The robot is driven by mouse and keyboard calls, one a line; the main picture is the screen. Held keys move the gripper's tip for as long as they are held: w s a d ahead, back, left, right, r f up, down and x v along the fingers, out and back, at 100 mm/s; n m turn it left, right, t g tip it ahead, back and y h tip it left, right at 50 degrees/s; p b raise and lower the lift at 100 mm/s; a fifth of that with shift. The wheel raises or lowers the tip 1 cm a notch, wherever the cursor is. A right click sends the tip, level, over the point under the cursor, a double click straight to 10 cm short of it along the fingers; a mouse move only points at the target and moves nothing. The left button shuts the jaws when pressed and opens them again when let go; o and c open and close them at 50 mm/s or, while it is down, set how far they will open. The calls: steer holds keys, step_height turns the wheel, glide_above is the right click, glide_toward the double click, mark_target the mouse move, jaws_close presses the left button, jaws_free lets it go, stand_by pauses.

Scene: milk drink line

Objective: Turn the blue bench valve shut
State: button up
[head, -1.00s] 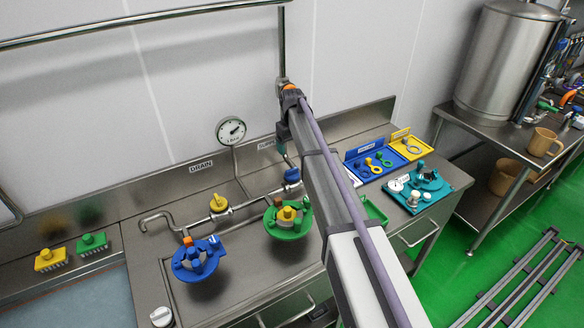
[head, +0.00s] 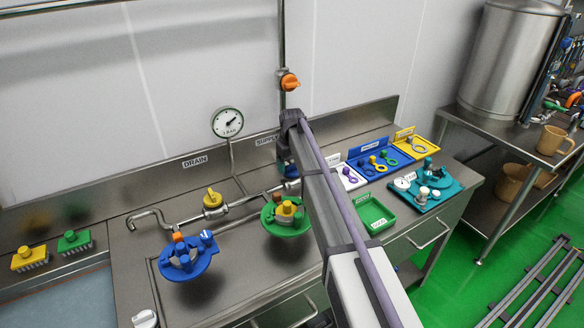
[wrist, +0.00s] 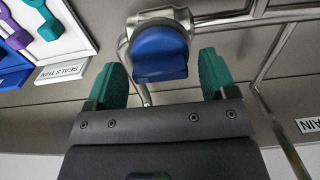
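The blue bench valve (wrist: 160,54) has a blocky blue handle on a silver pipe fitting. In the wrist view it sits between the two green fingertips of my gripper (wrist: 162,68). The fingers are spread, one on each side of the handle, with a visible gap on both sides. In the head view the valve (head: 291,171) is on the bench pipe below the SUPPLY label, and my arm largely hides it and my gripper.
A yellow valve (head: 213,198) sits on the same pipe to the left. An orange valve (head: 289,82) is on the wall pipe above. Blue (head: 188,259) and green (head: 287,216) round fixtures stand in front. A green tray (head: 373,214) lies to the right.

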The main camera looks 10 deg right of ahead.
steer(key=c, duration=0.8)
steer(key=shift+c, duration=0.2)
steer(key=shift+m, duration=0.4)
steer(key=m, duration=1.7)
